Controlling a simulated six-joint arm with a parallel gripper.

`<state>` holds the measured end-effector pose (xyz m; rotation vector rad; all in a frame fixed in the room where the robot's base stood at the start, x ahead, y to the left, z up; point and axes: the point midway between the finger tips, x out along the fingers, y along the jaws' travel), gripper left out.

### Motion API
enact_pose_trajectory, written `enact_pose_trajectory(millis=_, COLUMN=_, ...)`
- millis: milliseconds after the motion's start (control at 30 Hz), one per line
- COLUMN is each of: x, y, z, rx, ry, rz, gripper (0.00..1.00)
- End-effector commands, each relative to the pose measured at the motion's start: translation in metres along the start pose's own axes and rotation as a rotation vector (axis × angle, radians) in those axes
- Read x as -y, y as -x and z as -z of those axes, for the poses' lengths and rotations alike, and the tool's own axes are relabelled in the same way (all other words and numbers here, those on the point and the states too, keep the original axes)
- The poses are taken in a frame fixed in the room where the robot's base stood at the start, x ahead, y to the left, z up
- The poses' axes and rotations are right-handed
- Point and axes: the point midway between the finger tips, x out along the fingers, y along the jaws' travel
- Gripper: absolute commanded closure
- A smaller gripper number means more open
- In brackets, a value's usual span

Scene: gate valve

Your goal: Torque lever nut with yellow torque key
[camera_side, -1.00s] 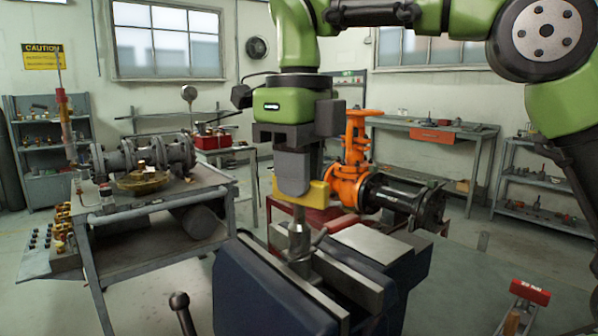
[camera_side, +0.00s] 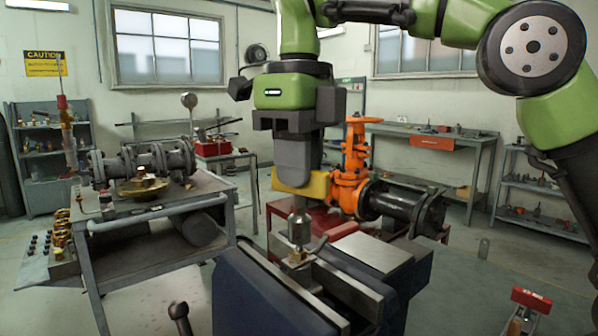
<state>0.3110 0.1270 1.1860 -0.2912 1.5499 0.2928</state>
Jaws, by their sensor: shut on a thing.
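My gripper (camera_side: 293,168) points down above the vise and is shut on the yellow torque key (camera_side: 316,186). A grey metal socket (camera_side: 299,226) hangs upright below the key. A small brass-coloured nut with a dark lever (camera_side: 297,258) sits between the vise jaws, directly under the socket. The socket's lower end is just above or at the top of the nut; I cannot tell whether they touch.
The blue vise (camera_side: 255,290) with steel jaws fills the front middle. An orange gate valve (camera_side: 352,165) stands behind it. A cart (camera_side: 165,205) with valve parts is at left. A red-topped tool (camera_side: 531,298) is at lower right.

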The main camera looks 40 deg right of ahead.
Motion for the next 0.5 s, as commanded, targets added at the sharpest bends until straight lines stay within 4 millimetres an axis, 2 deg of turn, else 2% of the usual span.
enact_pose_trajectory(millis=500, x=0.000, y=0.021, z=0.000, rx=0.000, ry=0.000, rz=-0.001, gripper=1.00)
